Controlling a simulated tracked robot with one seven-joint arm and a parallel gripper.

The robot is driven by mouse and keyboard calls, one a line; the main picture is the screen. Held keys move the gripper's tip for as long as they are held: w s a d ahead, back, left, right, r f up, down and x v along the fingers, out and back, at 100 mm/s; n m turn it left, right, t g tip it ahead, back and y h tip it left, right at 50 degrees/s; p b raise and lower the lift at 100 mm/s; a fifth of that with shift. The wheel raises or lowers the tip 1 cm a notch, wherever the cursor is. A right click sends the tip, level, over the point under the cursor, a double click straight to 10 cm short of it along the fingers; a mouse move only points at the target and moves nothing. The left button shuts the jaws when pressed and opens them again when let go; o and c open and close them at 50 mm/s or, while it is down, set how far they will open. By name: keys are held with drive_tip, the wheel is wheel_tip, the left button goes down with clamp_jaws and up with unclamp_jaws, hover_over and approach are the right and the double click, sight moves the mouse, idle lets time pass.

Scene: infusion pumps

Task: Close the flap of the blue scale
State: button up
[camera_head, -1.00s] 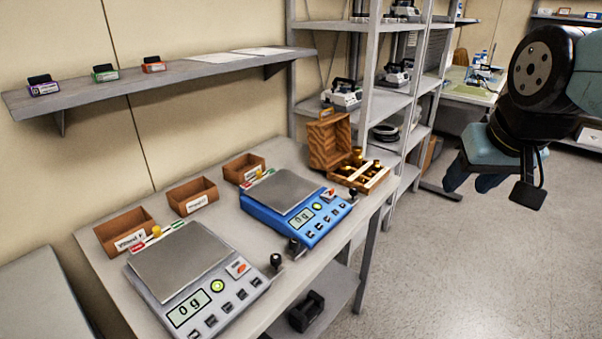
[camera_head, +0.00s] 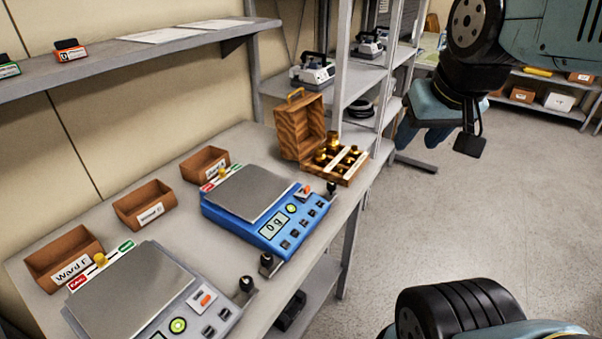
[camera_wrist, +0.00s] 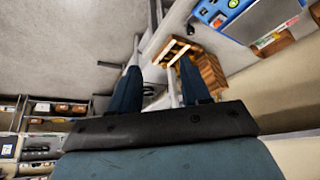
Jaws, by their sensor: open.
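The blue scale (camera_head: 255,222) stands on the grey table in the head view. It has a grey weighing plate and a display reading 0 g. Black knobs (camera_head: 267,262) stand at its front corners, and a strip with red and green labels and a yellow knob (camera_head: 221,174) lies at its back edge. I cannot tell clearly which part is the flap. The scale also shows at the top right of the wrist view (camera_wrist: 222,10). My gripper (camera_head: 420,135) is open and empty, in the air right of the table and apart from the scale.
A grey scale (camera_head: 132,295) stands at the front left. Several brown bins (camera_head: 145,205) line the wall side. An open wooden weight box (camera_head: 300,127) sits behind the blue scale. A wall shelf (camera_head: 130,62) and a metal rack (camera_head: 335,60) are near.

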drive_tip(key=n+g+h, duration=0.4)
drive_tip(key=n+g, duration=0.4)
drive_tip(key=n, duration=0.2)
hover_over(303, 191)
drive_tip(key=w+a, duration=0.3)
drive_tip(key=a, duration=0.1)
wheel_tip(303, 191, down, 10)
drive_tip(key=x, duration=1.3)
drive_tip(key=shift+s+a, duration=0.15)
drive_tip(key=shift+a, duration=0.05)
drive_tip(key=shift+c, duration=0.3)
clamp_jaws()
